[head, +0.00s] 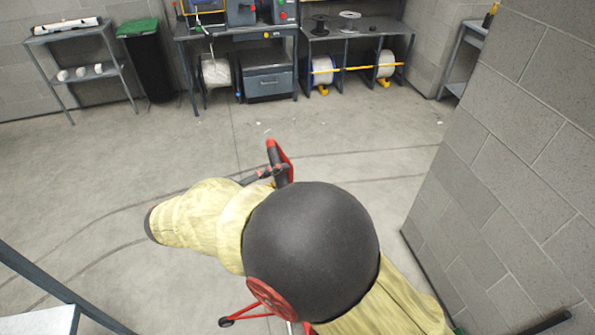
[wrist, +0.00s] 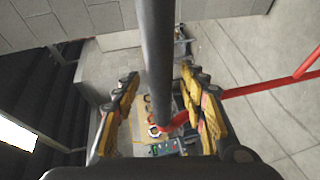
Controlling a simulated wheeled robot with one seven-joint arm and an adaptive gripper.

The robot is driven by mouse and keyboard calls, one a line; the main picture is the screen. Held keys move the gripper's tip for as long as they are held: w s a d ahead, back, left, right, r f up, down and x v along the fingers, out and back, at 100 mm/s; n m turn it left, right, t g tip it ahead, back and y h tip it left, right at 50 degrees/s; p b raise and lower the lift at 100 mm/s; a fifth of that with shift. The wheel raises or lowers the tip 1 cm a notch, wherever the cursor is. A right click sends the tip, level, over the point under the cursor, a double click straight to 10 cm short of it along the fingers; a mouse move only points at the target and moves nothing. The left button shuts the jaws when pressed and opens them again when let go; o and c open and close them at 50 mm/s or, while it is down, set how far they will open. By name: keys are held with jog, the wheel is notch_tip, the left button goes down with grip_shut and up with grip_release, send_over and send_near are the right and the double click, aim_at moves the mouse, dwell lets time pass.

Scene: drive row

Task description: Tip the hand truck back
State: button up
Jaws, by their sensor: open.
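The hand truck's dark grey bar (wrist: 158,60) runs lengthwise through the wrist view, between the two fingers of my gripper (wrist: 160,78). The fingers have worn yellow pads and stand apart, one on each side of the bar, with a gap showing on both sides. The bar meets a red part near the palm, and a red tube (wrist: 265,90) runs off to the right. In the head view a red and black part, seemingly of the hand truck (head: 282,160), shows just beyond my arm. My yellow-sleeved arm and its black joint hide most of the rest.
A grey block wall (head: 520,150) stands close on the right. A workbench (head: 240,32) with spools, a green-lidded bin (head: 140,60) and a shelf stand (head: 75,60) line the back. The concrete floor between is open.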

jog(key=b+x, duration=0.1)
jog(key=x, duration=0.4)
jog(key=shift+w+d, duration=0.15)
jog(key=shift+d, duration=0.1)
jog(key=shift+c, duration=1.4)
jog(key=c, duration=0.7)
grip_shut()
